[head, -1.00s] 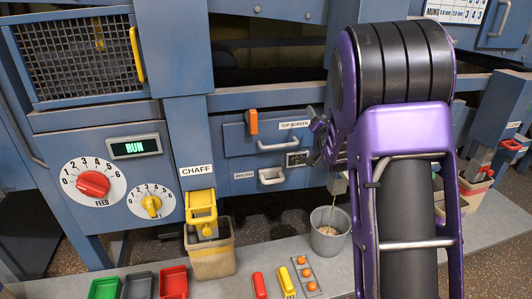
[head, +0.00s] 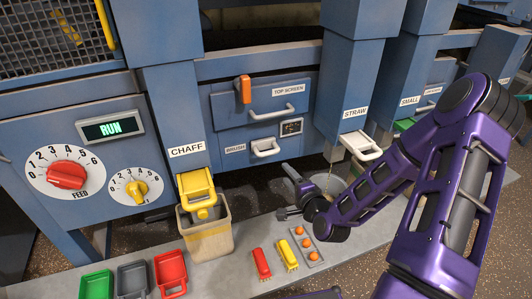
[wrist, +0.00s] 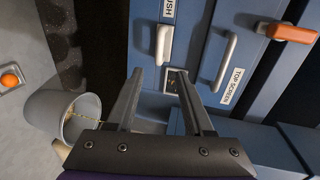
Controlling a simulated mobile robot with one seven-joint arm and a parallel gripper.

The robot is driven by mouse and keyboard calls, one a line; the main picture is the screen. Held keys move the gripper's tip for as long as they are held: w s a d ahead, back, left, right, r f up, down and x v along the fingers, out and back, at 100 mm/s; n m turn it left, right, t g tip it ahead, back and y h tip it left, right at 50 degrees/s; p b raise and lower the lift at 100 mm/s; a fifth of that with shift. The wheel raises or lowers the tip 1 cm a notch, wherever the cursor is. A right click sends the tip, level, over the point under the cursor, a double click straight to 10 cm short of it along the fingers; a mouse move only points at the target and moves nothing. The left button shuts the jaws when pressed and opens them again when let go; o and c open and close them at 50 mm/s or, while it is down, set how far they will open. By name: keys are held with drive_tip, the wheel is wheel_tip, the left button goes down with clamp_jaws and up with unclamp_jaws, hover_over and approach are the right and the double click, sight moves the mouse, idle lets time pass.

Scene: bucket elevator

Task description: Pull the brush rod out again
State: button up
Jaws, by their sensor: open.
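The brush rod shows only as a light grey handle (head: 265,148) beside the BRUSH label on the blue panel. The rest of the rod is hidden behind the panel, and the handle sits close to the panel face. In the wrist view the handle (wrist: 163,45) stands upright beyond my fingertips, roughly in line with the gap between them. My gripper (head: 285,192) is below the panel in the head view, open and empty. In the wrist view my gripper (wrist: 158,75) has its two fingers apart, not touching the handle.
The top screen drawer handle (head: 271,113) and an orange latch (head: 243,89) are above the brush handle. A small dark display (head: 291,127) is beside it. A grey bucket (wrist: 62,117) stands near my gripper. The yellow-handled chaff chute (head: 197,186) and bin (head: 206,235) are to the left.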

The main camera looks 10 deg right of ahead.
sight(269, 154)
drive_tip(key=b+x, duration=0.1)
drive_tip(key=x, duration=1.5)
drive_tip(key=shift+w+f, duration=0.2)
drive_tip(key=shift+w, duration=0.1)
clamp_jaws()
idle(0.6)
